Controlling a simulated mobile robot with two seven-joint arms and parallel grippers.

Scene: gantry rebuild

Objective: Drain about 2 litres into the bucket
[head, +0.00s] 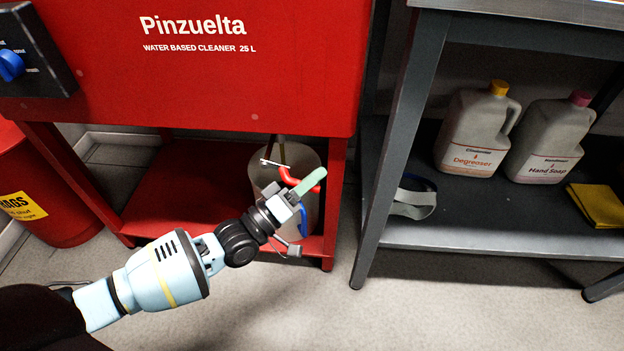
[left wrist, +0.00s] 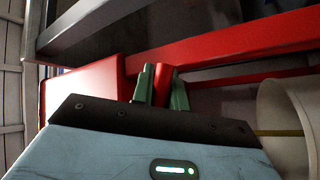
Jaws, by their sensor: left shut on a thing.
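The red drain lever (head: 310,180) is a bent handle below the red tank (head: 250,60) in the head view. My left gripper (head: 302,189) is at this lever. In the left wrist view the two green fingers of my left gripper (left wrist: 163,84) are closed on a red piece, the lever (left wrist: 163,92). The bucket (head: 262,182) is a pale grey cylinder standing on the red lower shelf under the tank; my gripper and forearm cover part of it. Its pale wall also shows at the right of the left wrist view (left wrist: 290,115). Its inside and any liquid are hidden. My right gripper is not in view.
A red leg (head: 335,205) of the washer stands just right of the lever. A grey bench (head: 480,230) with jugs, a yellow cloth (head: 598,205) and a strap-like item (head: 414,197) is to the right. A red rag bin (head: 45,185) is at left. The floor in front is clear.

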